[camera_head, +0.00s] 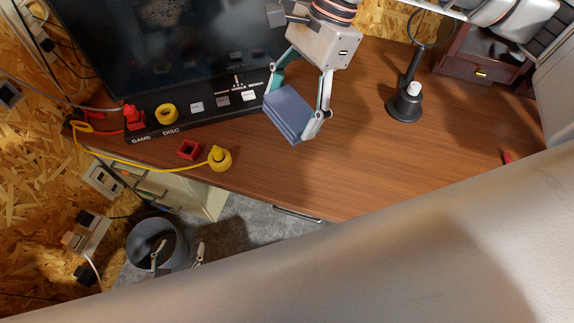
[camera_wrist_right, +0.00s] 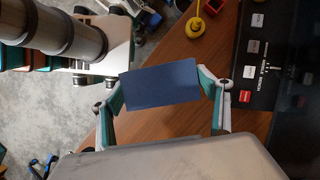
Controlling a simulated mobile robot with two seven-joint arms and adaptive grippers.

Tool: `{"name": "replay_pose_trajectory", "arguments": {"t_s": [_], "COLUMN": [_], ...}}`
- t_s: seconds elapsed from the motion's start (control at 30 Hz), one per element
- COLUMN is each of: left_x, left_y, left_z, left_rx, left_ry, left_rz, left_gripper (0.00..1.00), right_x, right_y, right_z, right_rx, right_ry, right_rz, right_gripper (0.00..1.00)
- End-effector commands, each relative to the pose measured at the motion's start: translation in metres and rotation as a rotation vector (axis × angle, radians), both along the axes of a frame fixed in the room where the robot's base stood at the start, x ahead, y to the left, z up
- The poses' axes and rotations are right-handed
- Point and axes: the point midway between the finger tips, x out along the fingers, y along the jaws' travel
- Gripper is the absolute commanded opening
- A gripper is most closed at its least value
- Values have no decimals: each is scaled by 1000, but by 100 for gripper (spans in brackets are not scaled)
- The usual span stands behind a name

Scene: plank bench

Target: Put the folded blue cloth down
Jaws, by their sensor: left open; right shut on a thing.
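The folded blue cloth (camera_head: 288,115) is a flat layered block held between the fingers of my right gripper (camera_head: 293,108), in front of the black game panel. In the right wrist view the cloth (camera_wrist_right: 160,84) spans between both fingers of the right gripper (camera_wrist_right: 161,92), one at each end. It appears to be over the wooden desk (camera_head: 370,160); the gap beneath it is hard to judge. My left gripper (camera_head: 178,257) is low at the lower left, near the grey bin, with its two fingers apart and nothing seen between them. Most of it is hidden by my pale arm.
The black panel (camera_head: 160,136) carries a red piece and a yellow ring (camera_head: 167,113). A red square piece (camera_head: 189,150) and yellow knob (camera_head: 219,158) lie near the desk's front edge. A magnifier stand (camera_head: 405,105) is at right. Desk between is clear. The grey bin (camera_head: 152,238) stands on the floor.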

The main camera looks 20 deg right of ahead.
Motion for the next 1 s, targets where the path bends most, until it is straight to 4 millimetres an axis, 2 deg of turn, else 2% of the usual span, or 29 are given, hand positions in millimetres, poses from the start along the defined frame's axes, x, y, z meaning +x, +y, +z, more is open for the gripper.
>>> {"name": "replay_pose_trajectory", "arguments": {"t_s": [0.2,0.33,0.8,1.0], "left_x": [1,1,0,0], "left_y": [0,-1,-1,-1], "left_z": [2,3,1,0], "left_rx": [-1,-2,-3,-1], "left_ry": [-3,-5,-3,-2], "left_rz": [0,0,-1,0], "left_gripper": [61,61,61,61], "right_x": [-3,-3,-4,-3], "right_y": [5,6,6,6], "right_z": [5,-5,-115,-146], "right_rx": [0,0,0,0], "right_ry": [0,4,5,3], "right_rz": [-79,-94,-93,-94], "right_gripper": [54,54,54,54]}}
